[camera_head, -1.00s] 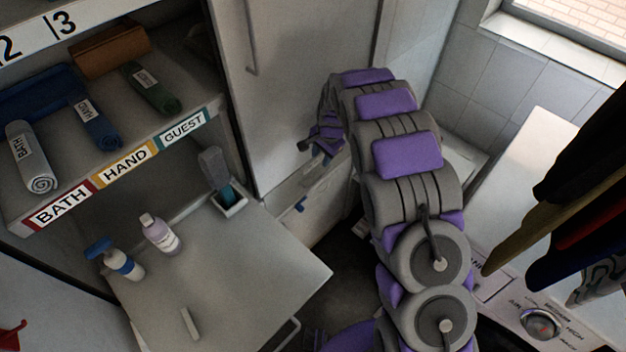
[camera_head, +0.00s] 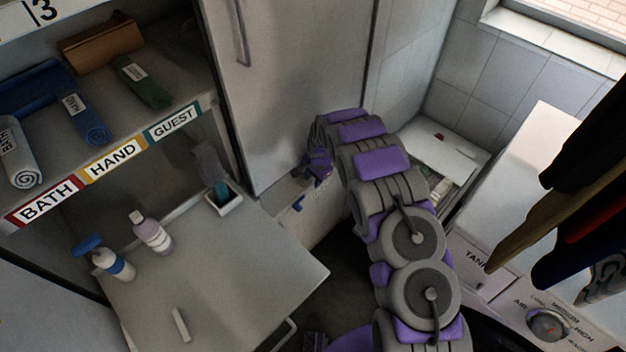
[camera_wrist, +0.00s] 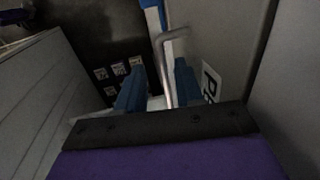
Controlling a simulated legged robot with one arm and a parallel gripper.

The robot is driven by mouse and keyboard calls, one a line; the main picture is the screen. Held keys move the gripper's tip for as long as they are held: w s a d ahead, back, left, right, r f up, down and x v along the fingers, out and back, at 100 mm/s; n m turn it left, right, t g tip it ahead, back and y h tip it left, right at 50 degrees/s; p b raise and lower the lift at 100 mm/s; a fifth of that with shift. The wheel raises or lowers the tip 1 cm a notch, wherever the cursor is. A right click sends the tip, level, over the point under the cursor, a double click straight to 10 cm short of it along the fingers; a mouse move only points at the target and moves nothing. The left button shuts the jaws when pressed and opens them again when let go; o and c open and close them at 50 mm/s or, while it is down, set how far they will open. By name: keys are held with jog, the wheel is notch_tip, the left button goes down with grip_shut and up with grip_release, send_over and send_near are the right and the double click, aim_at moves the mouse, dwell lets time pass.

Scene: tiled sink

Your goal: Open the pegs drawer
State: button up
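A pale drawer front (camera_head: 290,222) sits low below the tall cabinet door in the head view. In the wrist view a grey panel carries a white label (camera_wrist: 209,83) on which only a "P" is readable. A thin bent metal handle (camera_wrist: 164,62) stands out beside that panel. My gripper (camera_wrist: 158,92) is open, its two blue fingers apart with the handle showing between them. I cannot tell whether either finger touches it. In the head view my gripper (camera_head: 318,166) is small and partly hidden beside the cabinet, just above the drawer front.
A tall cabinet door (camera_head: 290,90) stands behind my arm. A grey worktop (camera_head: 235,275) with bottles juts out at left. A white appliance (camera_head: 560,210) and hanging clothes (camera_head: 575,200) crowd the right. The dark floor between is narrow.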

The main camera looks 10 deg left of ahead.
jog(key=shift+a+f, duration=0.25)
jog(key=shift+a, duration=0.25)
jog(key=shift+d, duration=0.15)
grip_shut()
dwell(0.9)
